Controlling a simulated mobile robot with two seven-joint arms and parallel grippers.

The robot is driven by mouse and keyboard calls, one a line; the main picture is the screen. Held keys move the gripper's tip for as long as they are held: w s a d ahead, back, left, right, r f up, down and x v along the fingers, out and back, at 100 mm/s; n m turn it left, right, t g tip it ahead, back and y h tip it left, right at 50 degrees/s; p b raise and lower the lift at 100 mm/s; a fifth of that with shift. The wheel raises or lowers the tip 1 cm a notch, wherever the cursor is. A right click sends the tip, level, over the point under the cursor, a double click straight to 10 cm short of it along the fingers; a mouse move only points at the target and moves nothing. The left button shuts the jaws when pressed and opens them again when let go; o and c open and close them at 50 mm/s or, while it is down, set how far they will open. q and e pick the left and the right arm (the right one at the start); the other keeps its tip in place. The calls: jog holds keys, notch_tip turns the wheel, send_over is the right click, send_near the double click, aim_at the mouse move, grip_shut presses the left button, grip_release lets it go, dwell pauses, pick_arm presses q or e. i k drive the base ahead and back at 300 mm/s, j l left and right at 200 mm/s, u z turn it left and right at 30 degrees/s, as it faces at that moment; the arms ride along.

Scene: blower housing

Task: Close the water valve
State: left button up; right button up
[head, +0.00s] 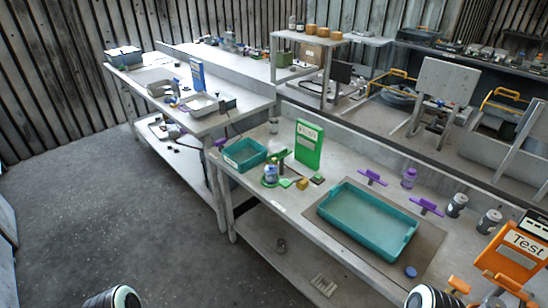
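No water valve can be made out for certain in the head view. Two small purple T-shaped pieces, a left one (372,177) and a right one (427,206), lie on the near workbench behind the teal tray; I cannot tell whether either is a valve handle. Neither of my grippers can be seen. Only rounded black-and-white parts of my own arms show at the bottom edge, well short of the bench items.
The near workbench (262,203) holds a large teal tray (368,222), a smaller teal bin (244,155), a green binder (309,145) and grey jars (457,204). An orange "Test" sign (520,246) stands at right. The grey floor (110,220) at left is clear.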

aim_at(268, 159)
jog(key=i+j+z, duration=0.1)
jog(key=j, duration=0.25)
jog(key=i+j, duration=0.35)
jog(key=i+j+z, duration=0.15)
jog(key=i+j, duration=0.25)
jog(key=j, duration=0.3)
jog(key=l+z, duration=0.05)
